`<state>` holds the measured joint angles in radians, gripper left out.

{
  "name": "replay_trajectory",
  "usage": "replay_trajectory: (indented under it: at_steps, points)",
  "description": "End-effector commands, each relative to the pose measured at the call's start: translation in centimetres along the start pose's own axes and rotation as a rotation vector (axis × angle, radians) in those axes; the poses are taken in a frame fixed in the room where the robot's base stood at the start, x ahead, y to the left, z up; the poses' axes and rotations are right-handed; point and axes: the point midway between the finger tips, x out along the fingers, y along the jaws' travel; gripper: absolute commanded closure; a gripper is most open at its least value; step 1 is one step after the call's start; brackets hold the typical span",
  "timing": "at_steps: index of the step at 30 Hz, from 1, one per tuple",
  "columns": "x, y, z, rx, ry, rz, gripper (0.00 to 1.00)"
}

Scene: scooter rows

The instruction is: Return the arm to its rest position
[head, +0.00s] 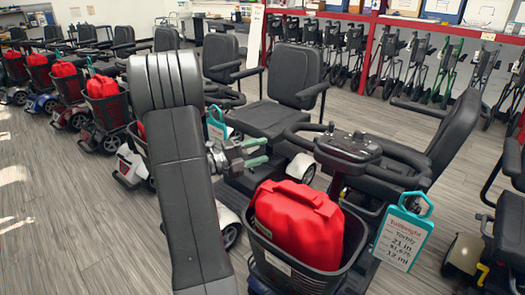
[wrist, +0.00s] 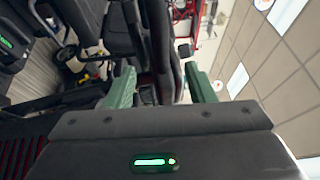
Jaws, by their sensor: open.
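My arm (head: 183,165) rises through the left middle of the head view and bends over at the top. My gripper (head: 262,152) sits at its end, pointing right, with two green fingers apart. It is level with the seat of the black scooter behind it and up and left of the nearest scooter's basket. In the wrist view, my gripper (wrist: 162,88) shows its two green fingers wide apart with nothing held between them. The wrist view is turned on its side, with the ceiling on the right.
The nearest scooter has a front basket (head: 290,270) holding a red bag (head: 298,222), a tiller (head: 347,150) and a teal-edged tag (head: 402,235). More scooters with red bags line the left. Folded walkers stand under a red rack (head: 372,45). Bare floor (head: 60,215) lies at left.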

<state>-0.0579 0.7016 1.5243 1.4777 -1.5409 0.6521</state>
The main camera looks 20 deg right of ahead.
Motion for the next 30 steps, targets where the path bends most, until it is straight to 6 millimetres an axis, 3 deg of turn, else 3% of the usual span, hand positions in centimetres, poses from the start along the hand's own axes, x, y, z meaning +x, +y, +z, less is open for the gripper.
replay_trajectory:
  at_steps: [7,11,30]
  points:
    - [0.3,0.0,0.0,0.000,0.000,0.000,0.51]
    - [1.7,0.0,0.0,0.001,0.003,0.001,0.51]
    - [13.3,0.1,-0.1,-0.001,0.002,0.002,0.51]
